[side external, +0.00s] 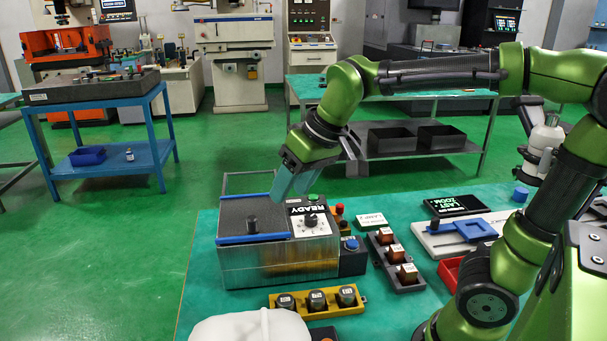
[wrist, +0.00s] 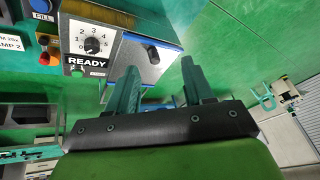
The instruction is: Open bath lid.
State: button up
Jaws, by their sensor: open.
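The bath is a metal box (side external: 275,265) on the green table in the side external view. Its dark grey lid (side external: 232,208) lies flat on top, edged with blue strips, with an upright black knob (side external: 252,224). In the wrist view the lid (wrist: 140,72) is partly hidden by my fingers, and its knob (wrist: 153,56) shows beyond and between them. My gripper (side external: 282,195) is above the bath, tilted, with its teal fingers right of and above the knob. In the wrist view my gripper (wrist: 160,68) is open and empty, apart from the knob.
A READY dial panel (side external: 310,222) with a green button sits right of the lid. A thin upright frame (side external: 226,180) stands behind it. Nearby are a yellow holder (side external: 317,302), a dark rack of brown blocks (side external: 396,262) and a white rounded object (side external: 250,328).

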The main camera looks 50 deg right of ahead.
jog(key=w+r+n+h, duration=0.1)
jog(key=w+r, duration=0.3)
jog(key=w, duration=0.1)
send_near(252, 217)
jog(key=shift+n, duration=0.3)
jog(key=x, duration=0.8)
jog(key=shift+a+f, duration=0.1)
jog(key=shift+f, duration=0.3)
grip_shut()
